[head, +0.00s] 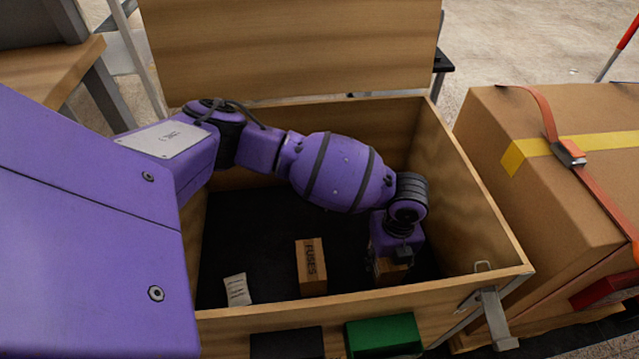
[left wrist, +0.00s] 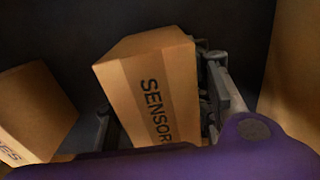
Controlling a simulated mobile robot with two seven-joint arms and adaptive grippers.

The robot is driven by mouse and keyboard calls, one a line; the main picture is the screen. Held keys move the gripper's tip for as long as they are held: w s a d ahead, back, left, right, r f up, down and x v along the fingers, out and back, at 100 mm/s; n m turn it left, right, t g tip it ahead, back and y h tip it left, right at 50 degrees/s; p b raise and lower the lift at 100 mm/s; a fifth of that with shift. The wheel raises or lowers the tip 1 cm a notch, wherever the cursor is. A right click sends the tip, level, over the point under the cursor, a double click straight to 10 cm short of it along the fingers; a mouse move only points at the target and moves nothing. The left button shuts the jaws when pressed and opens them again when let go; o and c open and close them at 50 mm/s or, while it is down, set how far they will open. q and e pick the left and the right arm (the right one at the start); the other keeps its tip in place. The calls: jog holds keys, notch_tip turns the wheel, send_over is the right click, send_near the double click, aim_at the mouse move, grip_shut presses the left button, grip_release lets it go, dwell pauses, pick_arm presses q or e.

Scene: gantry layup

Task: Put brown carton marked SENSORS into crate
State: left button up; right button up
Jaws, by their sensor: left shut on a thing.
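The brown carton marked SENSORS (left wrist: 150,85) is between the fingers of my left gripper (left wrist: 165,110) in the left wrist view, its lettering facing the camera. In the head view my left gripper (head: 392,262) reaches down inside the open wooden crate (head: 470,205), near its front right corner. The carton (head: 390,272) shows only partly there, below the wrist. The gripper is shut on it. I cannot tell whether the carton touches the crate floor. My right gripper is not in view.
A carton marked FUSES (head: 311,268) lies on the dark crate floor, left of the gripper. A paper slip (head: 237,290) lies further left. The crate's lid (head: 290,45) stands open behind. A large strapped box (head: 540,190) is to the right.

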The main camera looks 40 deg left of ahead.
pick_arm(q)
jog(key=o, duration=1.4)
jog(key=shift+o, duration=0.2)
notch_tip(320, 180, up, 12)
jog(key=p, duration=0.4)
jog(key=shift+r+p, duration=0.2)
jog(key=shift+p, duration=0.15)
